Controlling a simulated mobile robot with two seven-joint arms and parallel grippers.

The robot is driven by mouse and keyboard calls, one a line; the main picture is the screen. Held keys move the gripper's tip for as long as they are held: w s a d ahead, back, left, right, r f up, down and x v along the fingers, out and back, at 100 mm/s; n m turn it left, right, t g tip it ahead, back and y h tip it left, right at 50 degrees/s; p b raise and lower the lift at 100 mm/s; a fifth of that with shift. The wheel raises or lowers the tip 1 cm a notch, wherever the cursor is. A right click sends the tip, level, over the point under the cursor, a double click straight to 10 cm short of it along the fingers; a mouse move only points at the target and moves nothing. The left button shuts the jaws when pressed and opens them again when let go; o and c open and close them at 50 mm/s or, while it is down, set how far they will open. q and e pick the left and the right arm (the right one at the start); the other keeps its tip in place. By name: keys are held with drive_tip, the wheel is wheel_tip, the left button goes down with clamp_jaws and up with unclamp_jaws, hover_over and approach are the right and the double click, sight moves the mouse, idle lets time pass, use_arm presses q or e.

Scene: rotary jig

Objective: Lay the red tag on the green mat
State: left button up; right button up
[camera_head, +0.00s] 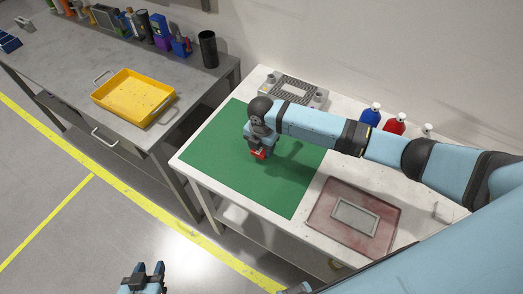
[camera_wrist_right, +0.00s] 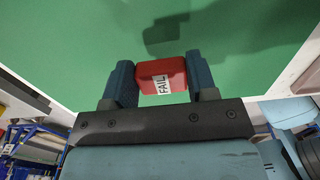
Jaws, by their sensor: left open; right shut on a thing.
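The red tag (camera_head: 259,154) is a small red block; in the right wrist view (camera_wrist_right: 160,72) it carries a white label reading FAIL. My right gripper (camera_head: 256,150) is shut on it, with one finger on each side, as the right wrist view also shows (camera_wrist_right: 162,80). The green mat (camera_head: 222,150) lies on the white table and fills the background of the right wrist view (camera_wrist_right: 60,50). The tag is over the mat; whether it touches it I cannot tell. My left gripper (camera_head: 150,270) is open and empty, low in the head view, away from the table.
A red tray-like plate (camera_head: 323,212) with a grey frame lies right of the mat. A grey fixture (camera_head: 293,90) stands behind it. Blue and red bottles (camera_head: 394,124) stand by the wall. A grey bench at left holds a yellow tray (camera_head: 133,96) and a black cup (camera_head: 208,48).

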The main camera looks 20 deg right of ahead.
sight(262, 152)
drive_tip(key=shift+f, duration=1.5)
drive_tip(key=o, duration=0.9)
drive_tip(key=shift+f, duration=0.15)
wheel_tip(262, 152, up, 12)
drive_tip(key=shift+r+b, duration=0.2)
drive_tip(key=shift+b, duration=0.15)
